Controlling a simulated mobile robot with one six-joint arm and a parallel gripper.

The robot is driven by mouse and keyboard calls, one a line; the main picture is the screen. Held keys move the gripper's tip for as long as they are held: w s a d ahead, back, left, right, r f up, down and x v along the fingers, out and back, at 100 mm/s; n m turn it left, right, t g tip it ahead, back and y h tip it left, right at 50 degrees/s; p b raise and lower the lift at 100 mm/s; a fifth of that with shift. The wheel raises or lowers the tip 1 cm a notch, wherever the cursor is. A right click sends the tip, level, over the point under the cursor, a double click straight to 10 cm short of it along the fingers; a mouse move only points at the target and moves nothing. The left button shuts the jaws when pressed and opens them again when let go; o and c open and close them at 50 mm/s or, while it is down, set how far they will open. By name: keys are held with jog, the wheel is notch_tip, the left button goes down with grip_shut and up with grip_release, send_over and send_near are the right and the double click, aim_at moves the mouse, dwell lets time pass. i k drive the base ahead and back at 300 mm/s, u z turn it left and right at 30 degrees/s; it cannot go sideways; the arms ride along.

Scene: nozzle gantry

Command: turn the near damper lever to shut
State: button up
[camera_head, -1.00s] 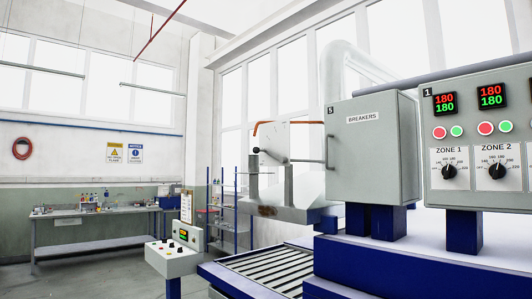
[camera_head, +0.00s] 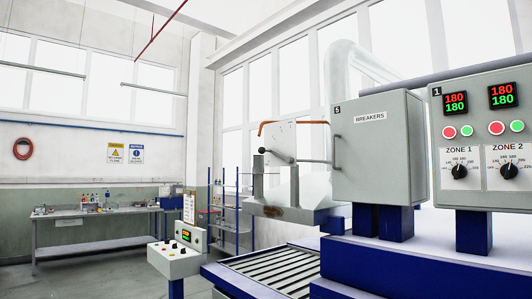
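A lever with a black ball knob (camera_head: 261,151) shows in the head view, left of the breakers cabinet. Its thin rod slants down to the right in front of a pale plate (camera_head: 283,135). An orange bar (camera_head: 292,122) runs along the top of that plate. Which of these is the near damper lever I cannot tell, and no damper label is readable. My gripper is not in view.
The grey BREAKERS cabinet (camera_head: 372,150) stands on blue posts. Right of it is a control panel (camera_head: 478,165) with zone dials. A roller conveyor (camera_head: 268,272) and a small button box (camera_head: 174,260) are in front. A workbench (camera_head: 95,213) stands far left beside open floor.

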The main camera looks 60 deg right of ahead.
aim_at(262, 151)
jog(key=u, duration=0.05)
jog(key=i, duration=1)
jog(key=z, duration=0.05)
